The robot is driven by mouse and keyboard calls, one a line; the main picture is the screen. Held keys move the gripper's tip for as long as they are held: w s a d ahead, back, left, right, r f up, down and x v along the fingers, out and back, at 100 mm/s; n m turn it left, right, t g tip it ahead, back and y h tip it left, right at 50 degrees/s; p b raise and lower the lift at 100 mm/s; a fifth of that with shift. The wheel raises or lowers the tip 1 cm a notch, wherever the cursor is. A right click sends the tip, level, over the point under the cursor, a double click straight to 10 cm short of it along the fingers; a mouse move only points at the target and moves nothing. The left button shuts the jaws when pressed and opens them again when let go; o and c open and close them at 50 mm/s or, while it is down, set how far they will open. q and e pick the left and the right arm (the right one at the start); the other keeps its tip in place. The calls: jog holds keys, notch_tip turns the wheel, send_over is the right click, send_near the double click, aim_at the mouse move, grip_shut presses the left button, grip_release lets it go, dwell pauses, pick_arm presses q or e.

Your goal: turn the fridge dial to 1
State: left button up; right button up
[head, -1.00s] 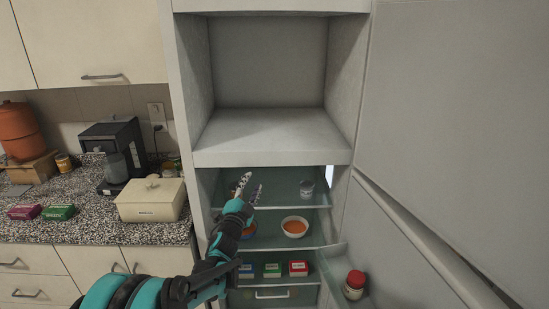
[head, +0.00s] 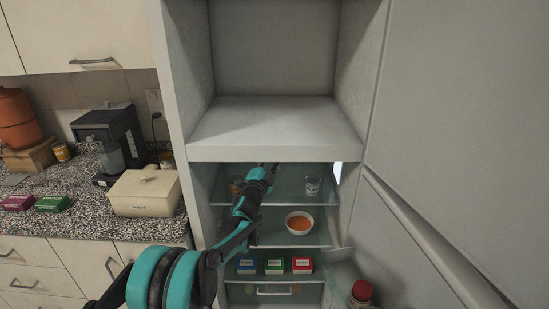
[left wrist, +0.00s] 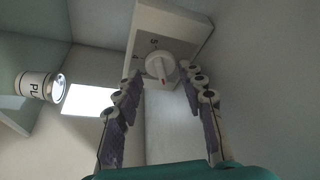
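The fridge dial (left wrist: 160,66) is a round white knob with a small red mark at its lower edge. It sits on a white housing (left wrist: 178,22), where the numbers 4 and 5 can be made out above and left of the knob. My left gripper (left wrist: 158,82) is open, with one finger on each side just below the dial. Whether a finger touches the knob I cannot tell. In the head view my left gripper (head: 266,170) reaches into the open fridge, its fingertips hidden under the upper cabinet. The dial is hidden there. My right gripper is not in view.
Fridge shelves hold a can (head: 312,186), a bowl of orange food (head: 299,222) and small boxes (head: 274,266). The can also shows in the left wrist view (left wrist: 36,86). A red-capped jar (head: 361,292) is by the open door. The counter at left holds a bread box (head: 144,193).

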pick_arm(q)
jog(key=shift+w+d+r, duration=0.15)
jog(key=shift+w+r, duration=0.05)
jog(key=shift+w, duration=0.2)
jog(key=c, duration=0.9)
jog(key=shift+o, duration=0.2)
jog(key=shift+n, duration=0.3)
jog(key=n+t+y, duration=0.1)
jog(key=n+y, duration=0.1)
jog(key=n, duration=0.3)
jog(key=n+t+y, duration=0.1)
jog(key=n+y, duration=0.1)
jog(key=n, duration=0.3)
jog(key=n+t+y, duration=0.1)
jog(key=n+y, duration=0.1)
jog(key=n, duration=0.3)
jog(key=shift+d+y+b, duration=0.1)
jog(key=shift+y+b, duration=0.2)
jog(key=shift+b, duration=0.1)
jog(key=shift+n, duration=0.5)
